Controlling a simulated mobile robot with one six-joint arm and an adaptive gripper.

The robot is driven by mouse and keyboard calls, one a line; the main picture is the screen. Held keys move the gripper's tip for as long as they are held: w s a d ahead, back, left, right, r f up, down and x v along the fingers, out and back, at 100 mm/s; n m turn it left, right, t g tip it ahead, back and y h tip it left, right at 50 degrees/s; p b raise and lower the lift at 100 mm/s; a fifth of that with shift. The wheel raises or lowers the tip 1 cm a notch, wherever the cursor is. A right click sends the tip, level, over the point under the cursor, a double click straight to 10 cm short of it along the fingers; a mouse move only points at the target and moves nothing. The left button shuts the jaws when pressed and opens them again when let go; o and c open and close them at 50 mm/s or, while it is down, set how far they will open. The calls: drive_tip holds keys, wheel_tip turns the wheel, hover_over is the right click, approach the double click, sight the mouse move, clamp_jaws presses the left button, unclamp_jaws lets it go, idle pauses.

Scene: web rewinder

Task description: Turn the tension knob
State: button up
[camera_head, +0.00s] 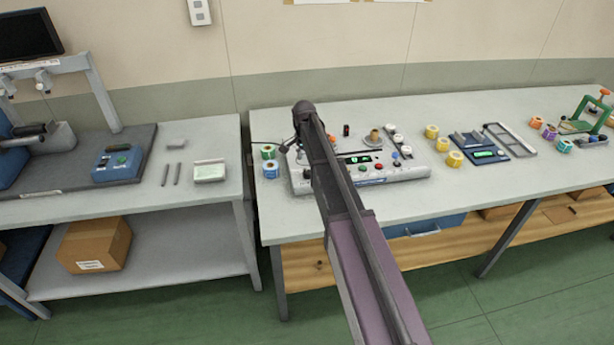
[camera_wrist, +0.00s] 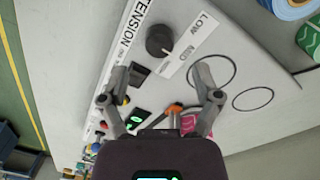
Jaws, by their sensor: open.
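The tension knob (camera_wrist: 158,40) is a dark round knob on the light panel of the rewinder, beside the printed words TENSION and LOW in the wrist view. My gripper (camera_wrist: 160,76) is open, with its two fingers spread apart. The knob lies beyond the fingertips, roughly centred between them in the picture, and nothing is gripped. In the head view the rewinder (camera_head: 408,174) sits on the right bench, and my arm crosses in front of its left part. I cannot make out the knob there.
Green and blue rolls (camera_head: 269,161) stand just left of the rewinder. Red and green buttons, a display and spindles occupy its top. Yellow rolls (camera_head: 432,131) and a dark blue scale (camera_head: 484,153) stand to its right. The front strip of the bench (camera_head: 480,195) is clear.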

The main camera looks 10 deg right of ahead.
sight(307, 172)
drive_tip(key=shift+s+d+f+b, duration=0.1)
drive_tip(key=shift+s+f+b, duration=0.05)
drive_tip(key=shift+f+b, duration=2.2)
drive_tip(key=shift+f, duration=0.15)
clamp_jaws()
